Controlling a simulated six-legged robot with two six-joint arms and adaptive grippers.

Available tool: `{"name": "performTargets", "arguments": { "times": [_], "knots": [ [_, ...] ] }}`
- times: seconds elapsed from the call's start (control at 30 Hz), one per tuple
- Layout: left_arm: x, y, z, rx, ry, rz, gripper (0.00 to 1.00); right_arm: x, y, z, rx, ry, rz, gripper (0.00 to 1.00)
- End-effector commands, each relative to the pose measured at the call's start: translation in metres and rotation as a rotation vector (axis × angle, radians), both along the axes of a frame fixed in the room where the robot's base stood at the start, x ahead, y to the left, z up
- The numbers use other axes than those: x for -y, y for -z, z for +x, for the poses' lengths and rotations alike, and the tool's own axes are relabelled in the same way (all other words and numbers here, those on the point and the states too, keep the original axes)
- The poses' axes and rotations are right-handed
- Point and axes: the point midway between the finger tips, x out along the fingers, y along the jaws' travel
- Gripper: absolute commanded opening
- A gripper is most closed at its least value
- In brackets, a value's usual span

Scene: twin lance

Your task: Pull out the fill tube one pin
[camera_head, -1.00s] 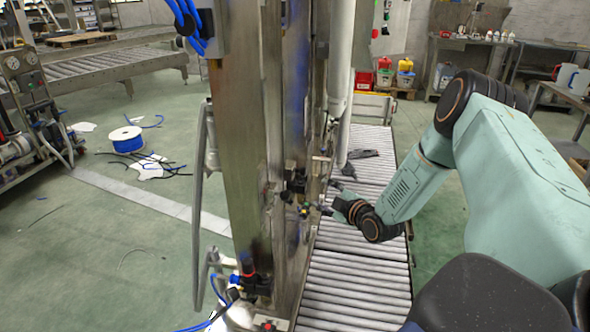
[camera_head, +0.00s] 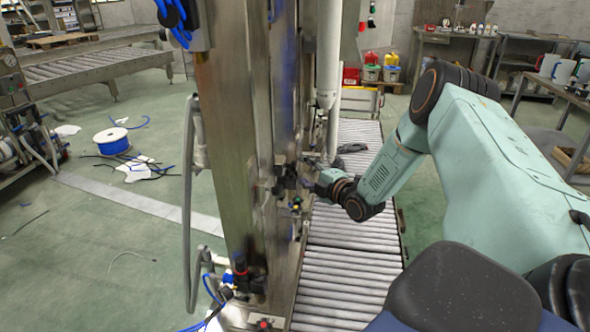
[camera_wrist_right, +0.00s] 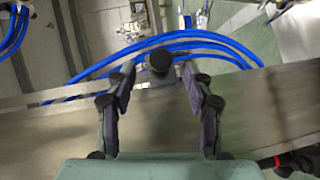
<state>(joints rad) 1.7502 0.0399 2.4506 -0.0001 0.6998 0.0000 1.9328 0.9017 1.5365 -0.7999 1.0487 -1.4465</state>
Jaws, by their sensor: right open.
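A black round knob (camera_wrist_right: 160,60), which looks like the head of the pin, shows in the right wrist view. It stands out from the steel machine frame on a short grey stem. My right gripper (camera_wrist_right: 159,78) is open, with one finger on each side of the knob. A gap shows between the knob and each finger. In the head view my right gripper (camera_head: 308,184) is at the machine's right side, beside small black fittings; the fingertips are too small to make out. A pale fill tube (camera_head: 328,55) hangs just above and behind. My left gripper is not in view.
The tall steel machine post (camera_head: 232,150) stands close on the left. A roller conveyor (camera_head: 350,265) runs beneath my right arm. Blue hoses (camera_wrist_right: 190,40) curve behind the knob in the wrist view. A blue cable spool (camera_head: 112,142) lies on the floor.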

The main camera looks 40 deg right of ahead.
Motion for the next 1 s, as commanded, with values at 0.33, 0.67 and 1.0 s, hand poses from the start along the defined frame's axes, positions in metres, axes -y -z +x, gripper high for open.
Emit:
{"name": "performTargets", "arguments": {
  "times": [0.33, 0.67, 1.0],
  "knots": [
    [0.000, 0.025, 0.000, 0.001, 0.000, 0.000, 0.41, 0.003, 0.009, 0.050, 0.000, -0.002, -0.001, 0.52],
    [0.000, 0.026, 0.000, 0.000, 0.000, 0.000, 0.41, 0.004, 0.008, 0.056, -0.001, -0.001, 0.002, 0.52],
    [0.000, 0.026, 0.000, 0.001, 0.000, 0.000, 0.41, 0.004, 0.008, 0.055, 0.000, -0.001, 0.002, 0.28]
  ]
}}
